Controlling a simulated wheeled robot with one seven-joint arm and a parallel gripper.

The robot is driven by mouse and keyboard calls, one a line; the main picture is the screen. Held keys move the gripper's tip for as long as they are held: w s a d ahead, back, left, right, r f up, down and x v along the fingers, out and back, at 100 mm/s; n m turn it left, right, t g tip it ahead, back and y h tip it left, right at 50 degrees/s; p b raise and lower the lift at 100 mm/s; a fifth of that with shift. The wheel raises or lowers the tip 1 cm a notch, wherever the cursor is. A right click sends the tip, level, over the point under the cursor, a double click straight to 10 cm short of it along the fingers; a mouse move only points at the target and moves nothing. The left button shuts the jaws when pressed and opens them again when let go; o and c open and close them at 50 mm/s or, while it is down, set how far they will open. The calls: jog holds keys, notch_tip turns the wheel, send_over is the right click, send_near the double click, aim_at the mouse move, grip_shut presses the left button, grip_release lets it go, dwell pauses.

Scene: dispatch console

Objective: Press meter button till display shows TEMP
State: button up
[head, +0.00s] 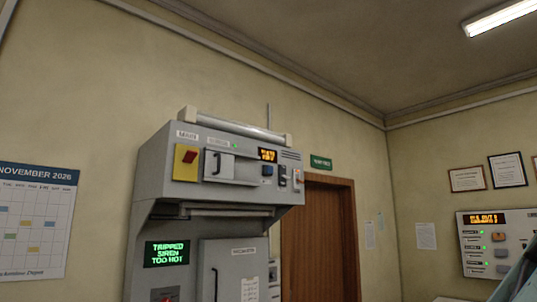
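A grey console (222,192) stands against the back wall. Its upper panel has a small amber display (267,155), whose text is too small to read surely. My gripper is not in view; a grey-green shape at the lower right edge may be part of my arm. Nothing is seen touching the buttons.
A red-on-yellow switch (186,156) and a handled cover (218,164) sit left of the display. A wall panel (497,257) is at right, a wooden door (318,240) behind, a calendar (36,220) left.

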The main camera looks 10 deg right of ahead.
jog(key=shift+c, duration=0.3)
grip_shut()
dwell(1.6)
